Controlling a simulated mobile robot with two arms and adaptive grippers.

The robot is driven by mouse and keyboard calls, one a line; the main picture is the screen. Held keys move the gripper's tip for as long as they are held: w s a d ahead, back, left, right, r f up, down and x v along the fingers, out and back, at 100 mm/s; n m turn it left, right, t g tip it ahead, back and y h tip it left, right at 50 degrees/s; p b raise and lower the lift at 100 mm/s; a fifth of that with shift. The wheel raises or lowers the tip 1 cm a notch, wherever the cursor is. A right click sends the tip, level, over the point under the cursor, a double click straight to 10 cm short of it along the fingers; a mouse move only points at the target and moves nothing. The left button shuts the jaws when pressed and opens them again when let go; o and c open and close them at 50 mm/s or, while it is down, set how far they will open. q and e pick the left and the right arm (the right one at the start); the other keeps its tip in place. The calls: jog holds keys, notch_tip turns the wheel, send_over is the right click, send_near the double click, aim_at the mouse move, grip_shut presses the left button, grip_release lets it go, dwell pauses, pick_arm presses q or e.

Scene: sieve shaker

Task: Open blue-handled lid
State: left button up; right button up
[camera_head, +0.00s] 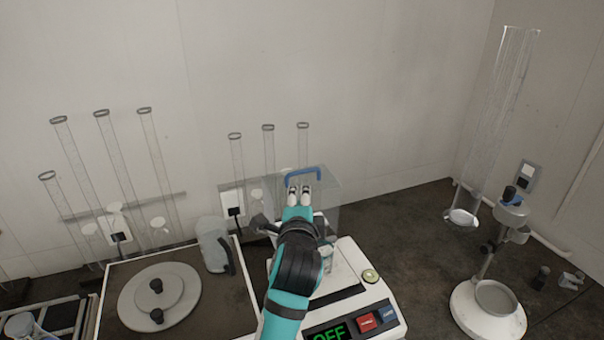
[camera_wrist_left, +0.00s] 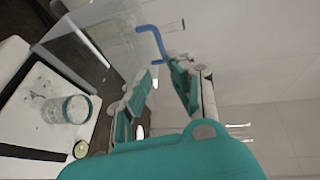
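The blue handle (camera_head: 303,174) is a bracket on the clear lid (camera_head: 330,178) of the transparent box on the white instrument (camera_head: 350,270). My left gripper (camera_head: 299,190) is just in front of the handle, its fingers pointing at it. In the left wrist view, the fingers (camera_wrist_left: 163,72) are apart with a gap between them, and the blue handle (camera_wrist_left: 150,40) shows just beyond the tips. I cannot tell whether they touch it. My arm hides part of the box and instrument. My right gripper is not in view.
The instrument's display (camera_head: 329,333) reads OFF. A clear jar (camera_wrist_left: 68,109) stands on the instrument. A grey jug (camera_head: 214,245) and a round-lidded unit (camera_head: 159,296) are to the left. A stand with a white base (camera_head: 488,312) is to the right. Glass tubes line the wall.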

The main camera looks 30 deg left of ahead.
pick_arm(q)
jog(key=p, duration=0.1)
send_near(302, 173)
jog(key=p+x, duration=0.2)
jog(key=x, duration=0.7)
jog(key=shift+a, duration=0.1)
jog(key=shift+w+a+f, duration=0.1)
jog(key=shift+w+a, duration=0.15)
jog(key=shift+w, duration=0.5)
jog(key=c, duration=0.4)
jog(key=shift+f, duration=0.1)
grip_shut()
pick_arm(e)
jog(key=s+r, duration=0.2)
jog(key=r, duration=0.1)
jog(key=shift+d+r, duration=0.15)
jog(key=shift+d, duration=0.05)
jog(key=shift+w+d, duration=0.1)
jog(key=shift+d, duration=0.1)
